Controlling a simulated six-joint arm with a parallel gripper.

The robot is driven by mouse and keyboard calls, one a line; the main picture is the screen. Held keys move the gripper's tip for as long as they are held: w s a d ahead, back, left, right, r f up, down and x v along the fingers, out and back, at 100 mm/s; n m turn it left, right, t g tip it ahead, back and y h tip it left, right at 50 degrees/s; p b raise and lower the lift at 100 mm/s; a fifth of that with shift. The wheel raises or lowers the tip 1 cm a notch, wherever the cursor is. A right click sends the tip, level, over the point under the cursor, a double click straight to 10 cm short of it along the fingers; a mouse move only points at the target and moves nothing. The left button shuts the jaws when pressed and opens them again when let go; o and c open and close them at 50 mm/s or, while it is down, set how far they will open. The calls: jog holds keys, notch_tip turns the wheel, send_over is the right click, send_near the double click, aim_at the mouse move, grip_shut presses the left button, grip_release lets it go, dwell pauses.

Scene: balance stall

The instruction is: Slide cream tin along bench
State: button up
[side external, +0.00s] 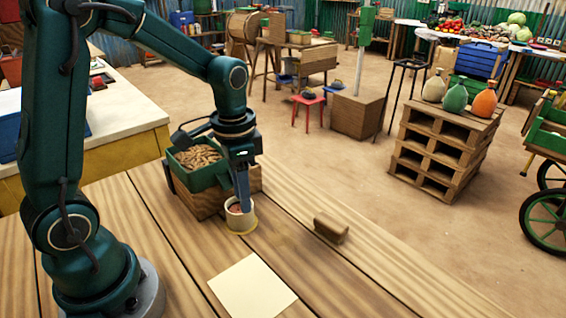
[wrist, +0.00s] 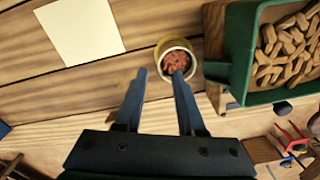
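The cream tin (side external: 241,219) stands upright on the wooden bench, open at the top with reddish contents and a yellowish band low down. It also shows in the wrist view (wrist: 162,47). My gripper (side external: 243,203) points down at the tin. In the wrist view my gripper (wrist: 160,73) has its two fingers spread apart. The right fingertip overlaps the tin's mouth and the left one lies just outside its rim. I cannot tell whether either finger touches the tin. Nothing is clamped between them.
A green tray (side external: 213,178) of brown pieces sits on a wooden crate (side external: 254,178) close beside the tin. A pale square sheet (side external: 252,287) lies flat on the bench (side external: 165,235). A small brown block (side external: 331,228) lies right of the tin, near the bench's far edge.

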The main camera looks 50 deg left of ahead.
aim_at(242, 215)
jog(key=shift+s+a+f, duration=0.1)
jog(key=shift+f, duration=0.15)
jog(key=shift+f, duration=2.55)
grip_shut()
